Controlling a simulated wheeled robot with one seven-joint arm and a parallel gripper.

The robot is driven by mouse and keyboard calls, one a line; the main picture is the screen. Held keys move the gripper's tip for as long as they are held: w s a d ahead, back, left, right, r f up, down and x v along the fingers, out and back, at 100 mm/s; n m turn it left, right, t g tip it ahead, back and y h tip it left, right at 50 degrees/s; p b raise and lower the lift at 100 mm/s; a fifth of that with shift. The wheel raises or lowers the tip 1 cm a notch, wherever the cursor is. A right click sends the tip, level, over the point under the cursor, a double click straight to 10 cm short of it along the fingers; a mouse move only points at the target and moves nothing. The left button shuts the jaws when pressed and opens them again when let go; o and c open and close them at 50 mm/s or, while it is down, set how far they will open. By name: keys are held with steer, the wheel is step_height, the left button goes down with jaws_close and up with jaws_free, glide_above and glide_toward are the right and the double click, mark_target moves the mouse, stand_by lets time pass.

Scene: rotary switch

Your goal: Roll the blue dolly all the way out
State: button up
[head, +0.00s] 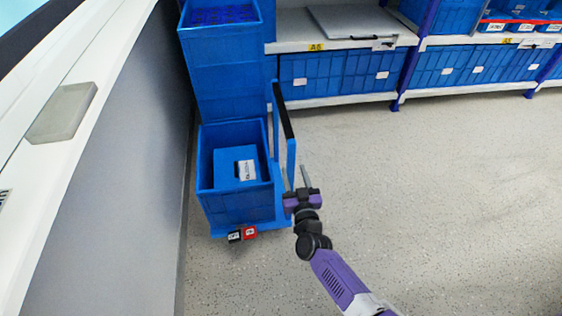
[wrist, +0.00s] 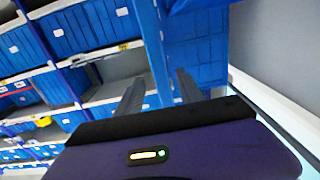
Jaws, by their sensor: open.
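The blue dolly (head: 268,228) stands on the floor against the left wall, with its flat base under a blue crate. Its upright push handle has blue posts (head: 291,160) and a black grip (head: 284,112) on the right side. My gripper (head: 296,174) is open at the handle's near post, low on its right side. In the wrist view a blue post (wrist: 152,40) runs between the two spread fingers (wrist: 158,88). I cannot tell whether either finger touches it. The lower end of the post is partly hidden by my gripper.
An open blue crate (head: 212,205) holding a blue box (head: 234,167) rides on the dolly. Tall stacked blue crates (head: 220,75) stand behind it. A grey wall (head: 125,170) is close on the left. Shelving (head: 340,100) lines the back. The floor (head: 430,190) to the right is clear.

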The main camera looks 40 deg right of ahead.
steer(key=b+x, duration=0.3)
steer(key=x, duration=0.5)
steer(key=shift+w+d, duration=0.1)
jaws_close()
stand_by(1.4)
